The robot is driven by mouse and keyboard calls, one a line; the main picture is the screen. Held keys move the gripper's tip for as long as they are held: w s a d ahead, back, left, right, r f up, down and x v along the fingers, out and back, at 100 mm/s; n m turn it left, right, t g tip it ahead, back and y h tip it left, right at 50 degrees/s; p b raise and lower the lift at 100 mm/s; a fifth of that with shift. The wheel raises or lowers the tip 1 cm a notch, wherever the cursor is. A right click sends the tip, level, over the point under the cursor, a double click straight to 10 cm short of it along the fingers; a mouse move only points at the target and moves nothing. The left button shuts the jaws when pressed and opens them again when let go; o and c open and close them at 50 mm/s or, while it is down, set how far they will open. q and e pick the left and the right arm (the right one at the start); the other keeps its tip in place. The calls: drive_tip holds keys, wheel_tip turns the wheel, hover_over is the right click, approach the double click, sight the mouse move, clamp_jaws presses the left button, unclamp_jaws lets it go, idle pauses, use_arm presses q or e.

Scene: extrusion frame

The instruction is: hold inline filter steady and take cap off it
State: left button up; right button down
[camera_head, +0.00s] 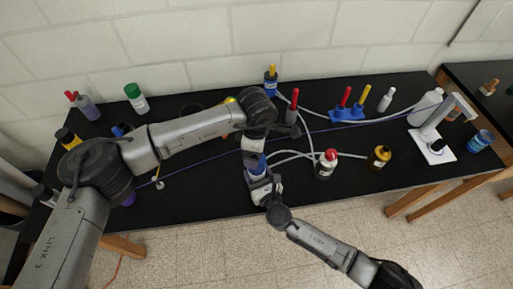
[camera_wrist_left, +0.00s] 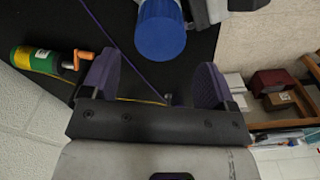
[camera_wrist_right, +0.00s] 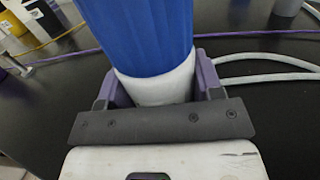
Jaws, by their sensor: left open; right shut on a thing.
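The inline filter has a white body (camera_wrist_right: 160,86) and a ribbed blue part (camera_wrist_right: 140,35), which I take to be its cap. My right gripper (camera_wrist_right: 157,82) is shut around the white body, just beside the blue part. In the head view the blue part (camera_head: 256,164) shows between my two arms near the table's front edge. My left gripper (camera_wrist_left: 155,82) is open and empty. In the left wrist view the blue cap (camera_wrist_left: 162,38) lies beyond its fingertips, apart from them. The head view shows the left wrist close above the cap; its fingers are hard to make out there.
A red-capped bottle (camera_head: 326,164) and a yellow-brown bottle (camera_head: 379,157) stand to the right. A blue holder (camera_head: 346,113) with red and yellow handles is behind. Pale hoses and a purple cord cross the black table (camera_head: 300,188).

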sight(257, 173)
use_arm(q)
drive_tip(key=m, duration=0.4)
drive_tip(key=shift+d, duration=0.1)
drive_tip(key=m, duration=0.3)
drive_tip(key=shift+d+m, duration=0.1)
drive_tip(key=shift+m, duration=0.3)
drive_tip(key=m, duration=0.6)
drive_tip(key=shift+f, duration=4)
drive_tip(key=shift+c, duration=0.4)
